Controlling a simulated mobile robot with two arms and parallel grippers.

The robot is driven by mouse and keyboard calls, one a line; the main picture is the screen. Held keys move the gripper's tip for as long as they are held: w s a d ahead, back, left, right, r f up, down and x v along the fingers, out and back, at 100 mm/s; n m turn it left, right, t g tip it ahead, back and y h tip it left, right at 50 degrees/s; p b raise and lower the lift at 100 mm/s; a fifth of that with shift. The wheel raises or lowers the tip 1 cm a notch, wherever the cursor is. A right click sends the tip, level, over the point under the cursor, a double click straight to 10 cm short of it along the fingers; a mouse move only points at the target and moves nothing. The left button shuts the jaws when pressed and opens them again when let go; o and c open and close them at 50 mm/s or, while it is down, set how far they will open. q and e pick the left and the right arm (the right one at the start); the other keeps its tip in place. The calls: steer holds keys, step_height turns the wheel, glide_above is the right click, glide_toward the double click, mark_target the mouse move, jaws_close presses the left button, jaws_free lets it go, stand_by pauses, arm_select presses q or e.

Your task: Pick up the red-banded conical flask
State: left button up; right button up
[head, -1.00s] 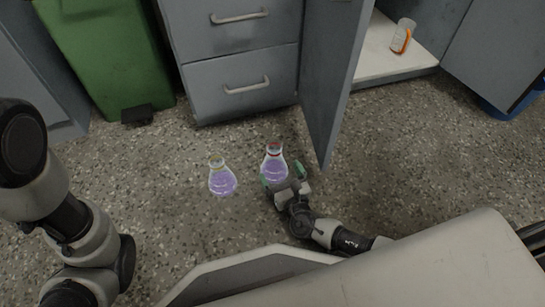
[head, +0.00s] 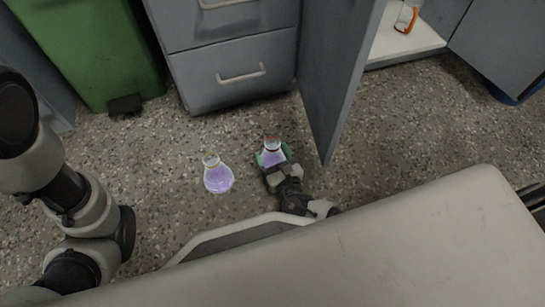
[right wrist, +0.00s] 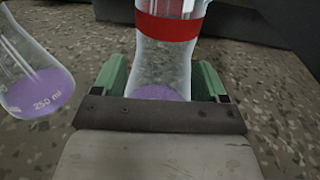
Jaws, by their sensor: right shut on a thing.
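The red-banded conical flask (head: 271,153) is clear glass with purple liquid and a red band at its neck. It stands upright on the speckled floor or just above it; I cannot tell which. My right gripper (head: 273,160) is shut on it, with a green finger on each side of the glass. In the right wrist view the red band (right wrist: 168,27) and the flask's glass body (right wrist: 162,62) show between the fingers; its lower part is hidden by the gripper. My left gripper is not in view; only my left arm shows at the left.
Grey drawers (head: 235,72) and an open cabinet door (head: 338,80) are behind. A green bin (head: 85,50) is back left. An orange-banded beaker (head: 405,18) stands in the cabinet.

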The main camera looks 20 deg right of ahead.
steer(key=c, duration=0.3)
steer(key=shift+r, duration=0.25)
